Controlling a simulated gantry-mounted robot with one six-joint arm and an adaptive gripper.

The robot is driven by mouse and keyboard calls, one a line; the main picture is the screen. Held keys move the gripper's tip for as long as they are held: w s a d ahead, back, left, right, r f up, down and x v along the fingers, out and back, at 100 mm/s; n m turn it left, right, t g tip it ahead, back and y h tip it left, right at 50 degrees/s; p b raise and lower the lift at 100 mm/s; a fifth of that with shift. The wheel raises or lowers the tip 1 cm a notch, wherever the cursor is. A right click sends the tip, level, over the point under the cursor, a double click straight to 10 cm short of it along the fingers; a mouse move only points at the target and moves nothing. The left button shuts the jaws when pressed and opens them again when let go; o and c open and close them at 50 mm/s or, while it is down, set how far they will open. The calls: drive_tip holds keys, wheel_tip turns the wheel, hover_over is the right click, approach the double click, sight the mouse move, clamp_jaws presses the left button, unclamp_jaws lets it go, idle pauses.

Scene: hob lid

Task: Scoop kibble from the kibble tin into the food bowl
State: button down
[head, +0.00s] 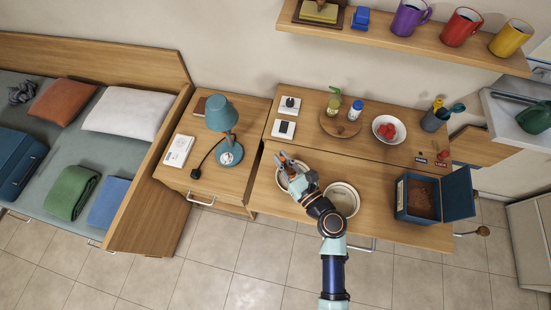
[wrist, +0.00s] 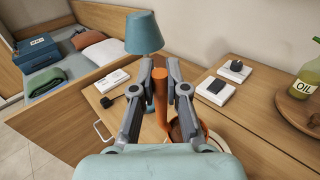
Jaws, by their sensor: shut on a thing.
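The kibble tin (head: 447,197) is a dark blue box with its lid open, at the right of the table, with brown kibble inside. In the wrist view my gripper (wrist: 160,92) is shut on the upright handle of an orange scoop (wrist: 160,105). The scoop's cup (wrist: 201,137) looks brown inside; whether that is kibble is unclear.
A blue lamp (head: 221,113) stands on the bedside cabinet just left of the table. Behind are a board with bottles (head: 341,124), a bowl of red fruit (head: 389,130) and a utensil pot (head: 433,121). A shelf with mugs (head: 461,27) is above. Table between right bowl and tin is clear.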

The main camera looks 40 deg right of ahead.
drive_tip(key=d+f+m+b, duration=0.1)
drive_tip(key=m+b, duration=0.1)
drive_tip(key=d+f+m+b, duration=0.2)
drive_tip(key=shift+s+d+f+t, duration=0.1)
drive_tip(key=shift+s+f+t, duration=0.15)
drive_tip(key=shift+s+t, duration=0.15)
drive_tip(key=s+d+f+m+h, duration=0.1)
drive_tip(key=d+f+m, duration=0.1)
drive_tip(key=m, duration=0.4)
drive_tip(key=s+d+f+m+h+b, duration=0.1)
drive_tip(key=d+m+h, duration=0.1)
drive_tip(key=d+m, duration=0.3)
drive_tip(key=s+d+f+m+h, duration=0.1)
drive_tip(key=d+f+m, duration=0.1)
drive_tip(key=m, duration=0.4)
drive_tip(key=shift+d+f+m+t, duration=0.3)
drive_tip(key=shift+d+m+t, duration=0.1)
drive_tip(key=shift+d, duration=0.3)
